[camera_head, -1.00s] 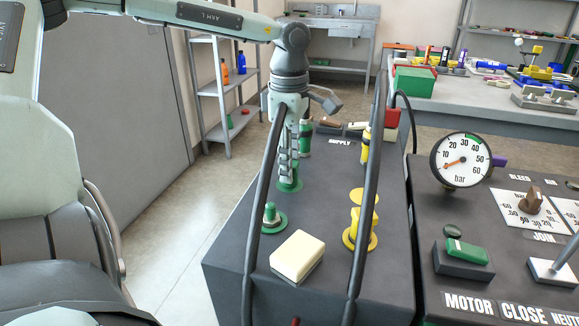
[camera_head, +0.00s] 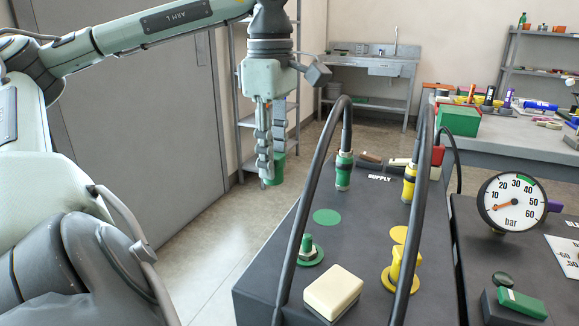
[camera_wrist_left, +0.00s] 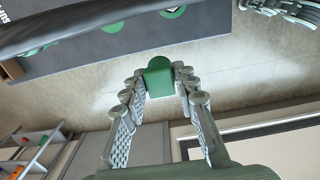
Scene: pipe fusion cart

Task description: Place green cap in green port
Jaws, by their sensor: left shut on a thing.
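My left gripper (camera_head: 268,176) is shut on the green cap (camera_head: 277,168) and holds it in the air beyond the left edge of the dark cart top. The cap (camera_wrist_left: 158,78) also shows between the fingertips in the left wrist view. The green port (camera_head: 308,252), a stub on a green ring, stands uncovered near the cart's left front. Behind it is a bare flat green disc (camera_head: 327,216).
Two black hoses arch over the cart, one ending in a green connector (camera_head: 343,170), the other in a yellow one (camera_head: 410,184). A yellow port (camera_head: 402,275) and a cream block (camera_head: 332,293) stand near the front. The pressure gauge (camera_head: 512,202) is at right.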

